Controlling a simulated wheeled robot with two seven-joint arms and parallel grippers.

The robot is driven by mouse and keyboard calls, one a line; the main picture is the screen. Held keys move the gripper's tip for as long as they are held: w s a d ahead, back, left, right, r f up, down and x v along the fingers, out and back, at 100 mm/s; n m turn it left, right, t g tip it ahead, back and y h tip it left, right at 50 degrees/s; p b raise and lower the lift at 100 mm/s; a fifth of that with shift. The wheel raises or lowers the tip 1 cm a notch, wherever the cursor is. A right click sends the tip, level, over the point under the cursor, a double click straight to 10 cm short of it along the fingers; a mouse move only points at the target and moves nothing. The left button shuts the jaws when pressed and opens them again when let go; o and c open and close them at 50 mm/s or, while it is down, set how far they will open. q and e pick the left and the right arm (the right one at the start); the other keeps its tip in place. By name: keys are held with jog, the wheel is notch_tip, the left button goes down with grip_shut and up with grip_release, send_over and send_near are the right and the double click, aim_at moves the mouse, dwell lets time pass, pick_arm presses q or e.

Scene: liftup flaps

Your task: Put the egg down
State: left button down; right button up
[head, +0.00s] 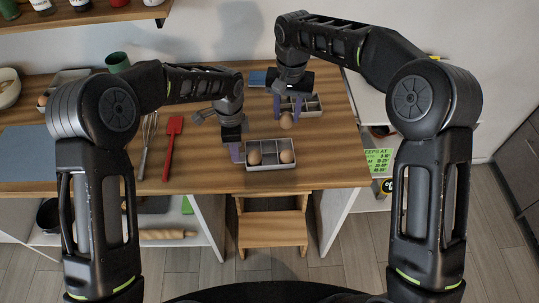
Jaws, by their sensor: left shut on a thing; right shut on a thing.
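A brown egg (286,121) shows at the tips of my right gripper (287,108), whose purple fingers are on either side of it and shut on it. The egg is just behind the front grey egg tray (271,168). Whether the egg touches the table is hard to tell. The front tray has two more eggs, one in a left compartment (254,157) and one at the right (287,156). My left gripper (237,152) is at this tray's left end, shut on its wall; the exact contact is small and partly hidden.
A second divided tray (312,106) stands behind the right gripper, partly hidden by it. The wooden counter's front edge (270,190) is close to the front tray.

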aim_at(286, 125)
jog(key=shift+f, duration=2.5)
jog(key=shift+f, duration=0.1)
jog(key=shift+f, duration=2.4)
jog(key=shift+f, duration=0.15)
jog(key=o, duration=0.9)
